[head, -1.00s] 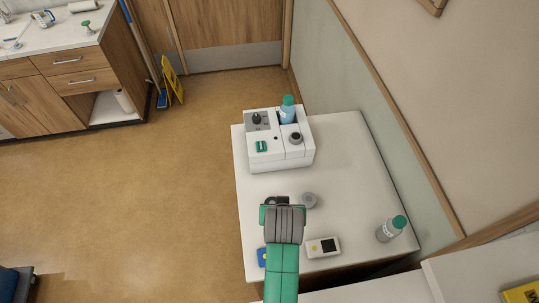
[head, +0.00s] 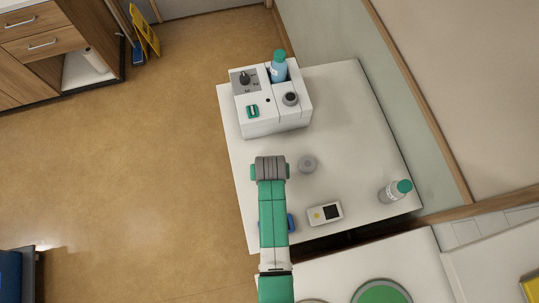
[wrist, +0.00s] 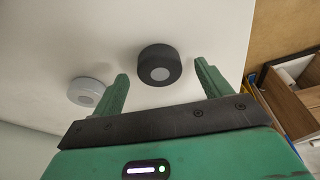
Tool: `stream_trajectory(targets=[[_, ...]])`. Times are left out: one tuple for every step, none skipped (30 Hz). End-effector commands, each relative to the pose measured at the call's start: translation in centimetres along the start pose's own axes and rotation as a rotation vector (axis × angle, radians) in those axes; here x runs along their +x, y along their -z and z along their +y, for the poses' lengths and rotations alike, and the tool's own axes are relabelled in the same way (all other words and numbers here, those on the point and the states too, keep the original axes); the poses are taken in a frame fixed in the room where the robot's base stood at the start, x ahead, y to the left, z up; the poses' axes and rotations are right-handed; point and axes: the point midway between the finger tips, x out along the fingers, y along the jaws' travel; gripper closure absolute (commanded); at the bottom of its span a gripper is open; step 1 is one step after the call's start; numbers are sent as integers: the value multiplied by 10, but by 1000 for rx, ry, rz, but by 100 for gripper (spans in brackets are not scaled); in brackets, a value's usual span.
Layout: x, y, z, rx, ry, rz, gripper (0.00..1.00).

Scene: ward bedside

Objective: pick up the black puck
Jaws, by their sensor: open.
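The black puck (wrist: 158,65), a short black cylinder with a grey disc on its face, stands on the white tabletop (wrist: 60,35) in the wrist view. My gripper (wrist: 162,74) is open, one green finger on each side of the puck in that view. The puck appears ahead of the fingertips, with gaps on both sides; no contact shows. In the head view my gripper hides the puck. A grey puck (wrist: 87,91) lies outside the left finger in the wrist view; in the head view it is right of my gripper (head: 307,164).
A white box unit (head: 275,126) with a blue bottle (head: 279,68) stands at the table's back. A small white device (head: 325,214), a blue object (head: 291,222) and a grey bottle with a green cap (head: 396,191) are near the front. The right-middle tabletop is clear.

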Motion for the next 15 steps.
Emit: stream_trajectory(targets=[[8, 0, 1, 0, -1, -1, 23], [11, 0, 1, 0, -1, 0, 23], [14, 0, 1, 0, 0, -1, 23], [15, 0, 0, 0, 0, 0, 23], [16, 0, 0, 0, 0, 1, 23], [16, 0, 0, 0, 0, 2, 23], [16, 0, 0, 1, 0, 2, 23], [16, 0, 0, 0, 0, 2, 23], [15, 0, 0, 0, 0, 2, 23], [15, 0, 0, 0, 1, 2, 23], [15, 0, 0, 0, 0, 1, 27], [15, 0, 0, 1, 0, 1, 35], [15, 0, 0, 1, 0, 1, 41], [15, 0, 0, 1, 0, 1, 46], [15, 0, 0, 1, 0, 1, 54]])
